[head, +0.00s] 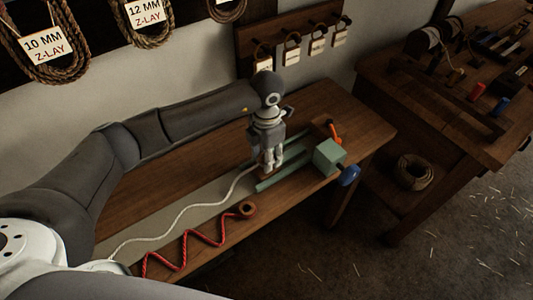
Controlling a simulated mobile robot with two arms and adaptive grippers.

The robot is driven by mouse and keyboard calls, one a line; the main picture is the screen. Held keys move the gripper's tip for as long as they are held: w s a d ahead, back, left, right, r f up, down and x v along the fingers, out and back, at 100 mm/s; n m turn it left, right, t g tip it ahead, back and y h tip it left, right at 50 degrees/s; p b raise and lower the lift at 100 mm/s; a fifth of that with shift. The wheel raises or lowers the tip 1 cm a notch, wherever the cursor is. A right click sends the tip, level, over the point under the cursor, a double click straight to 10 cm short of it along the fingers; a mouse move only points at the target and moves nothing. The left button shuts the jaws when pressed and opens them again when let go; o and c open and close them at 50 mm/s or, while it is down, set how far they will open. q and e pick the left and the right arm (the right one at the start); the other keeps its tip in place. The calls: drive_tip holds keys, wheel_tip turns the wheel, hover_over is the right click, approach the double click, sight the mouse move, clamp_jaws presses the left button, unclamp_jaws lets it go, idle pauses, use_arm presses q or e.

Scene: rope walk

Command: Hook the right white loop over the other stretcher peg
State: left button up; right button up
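A white rope (180,208) runs in waves along the bench from the lower left up to my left gripper (268,173). Its right end, where the right white loop would be, is hidden at the fingers. The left gripper points down over the left end of the green stretcher rails (283,173). Whether its fingers are closed on the rope is too small to tell. A green stretcher block (328,157) with a blue knob (349,176) stands at the rails' right end. No stretcher peg can be made out clearly. My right gripper is out of view.
A red zigzag rope (190,245) and a brown ring (246,209) lie near the front edge of the wooden bench (345,112). An orange-handled item (334,131) lies behind the block. A second table (450,120) with tools stands right, beyond a gap.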

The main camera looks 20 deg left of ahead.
use_arm(q)
drive_tip(key=shift+f+b, duration=0.45)
drive_tip(key=shift+f, duration=0.25)
drive_tip(key=o, duration=0.9)
drive_tip(key=shift+r, duration=0.25)
wheel_tip(320, 180, up, 12)
drive_tip(key=shift+f, duration=0.25)
